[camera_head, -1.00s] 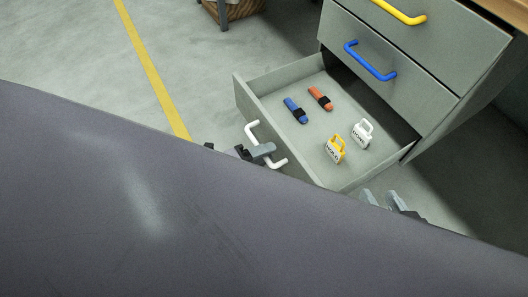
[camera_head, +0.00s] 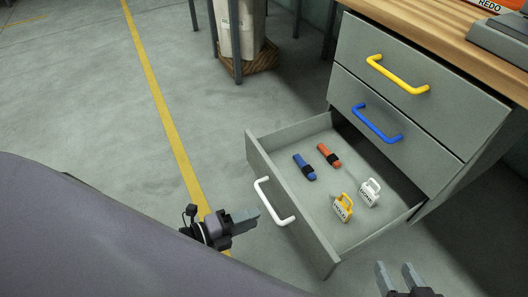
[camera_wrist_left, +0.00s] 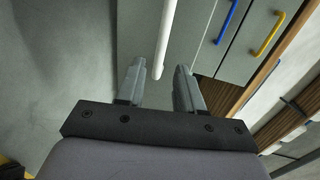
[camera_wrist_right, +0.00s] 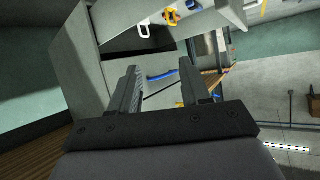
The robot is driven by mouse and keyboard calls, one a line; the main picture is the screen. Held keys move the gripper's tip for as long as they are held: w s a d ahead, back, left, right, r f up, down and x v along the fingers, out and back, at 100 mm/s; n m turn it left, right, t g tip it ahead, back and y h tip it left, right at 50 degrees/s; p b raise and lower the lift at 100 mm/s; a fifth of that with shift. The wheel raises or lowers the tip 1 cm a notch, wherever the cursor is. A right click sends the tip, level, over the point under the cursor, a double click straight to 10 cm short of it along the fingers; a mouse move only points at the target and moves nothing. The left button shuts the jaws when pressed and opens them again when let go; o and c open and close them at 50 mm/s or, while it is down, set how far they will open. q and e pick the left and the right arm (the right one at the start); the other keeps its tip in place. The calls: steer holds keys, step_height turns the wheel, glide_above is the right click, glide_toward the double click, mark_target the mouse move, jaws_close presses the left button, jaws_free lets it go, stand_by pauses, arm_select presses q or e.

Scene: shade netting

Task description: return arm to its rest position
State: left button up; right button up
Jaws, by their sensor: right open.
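The drawer (camera_head: 290,217) with the white handle (camera_head: 272,202) stands open under the desk. My left gripper (camera_head: 247,220) is just left of that handle in the head view, apart from it. In the left wrist view its two fingers (camera_wrist_left: 158,80) are spread, with the white handle (camera_wrist_left: 166,38) ahead of the gap and nothing clamped. My right gripper (camera_head: 397,274) is at the bottom right, in front of the drawer's near side. It is open and empty; the right wrist view shows its spread fingers (camera_wrist_right: 158,85).
The drawer holds a blue strap roll (camera_head: 304,167), an orange one (camera_head: 328,157), a yellow tag (camera_head: 343,208) and a white tag (camera_head: 369,192). Above are drawers with blue (camera_head: 376,124) and yellow (camera_head: 397,75) handles. A bin (camera_head: 240,28) stands behind. Floor at left is clear.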

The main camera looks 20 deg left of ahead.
arm_select(q)
steer(key=s+r+n+g+y+p, duration=0.1)
steer(key=s+r+n+y+p, duration=0.2)
steer(key=r+n+p, duration=0.8)
steer(key=s+a+r+n+y+p, duration=0.1)
steer(key=s+r+n+y+p, duration=0.3)
steer(key=r+n+p, duration=0.8)
step_height(320, 180, up, 2)
steer(key=p, duration=0.3)
steer(key=shift+s+a+r+g, duration=0.15)
steer(key=shift+s+a+g, duration=0.1)
steer(key=shift+g, duration=0.15)
arm_select(e)
steer(key=s+d+r+h, duration=0.1)
steer(key=d+r, duration=0.2)
steer(key=r, duration=0.4)
steer(key=s+d+r+m+g+h, duration=0.1)
steer(key=s+d+r, duration=0.1)
steer(key=r, duration=0.5)
steer(key=shift+s+d+r, duration=0.15)
steer(key=shift+d+r, duration=0.05)
steer(key=shift+d, duration=0.45)
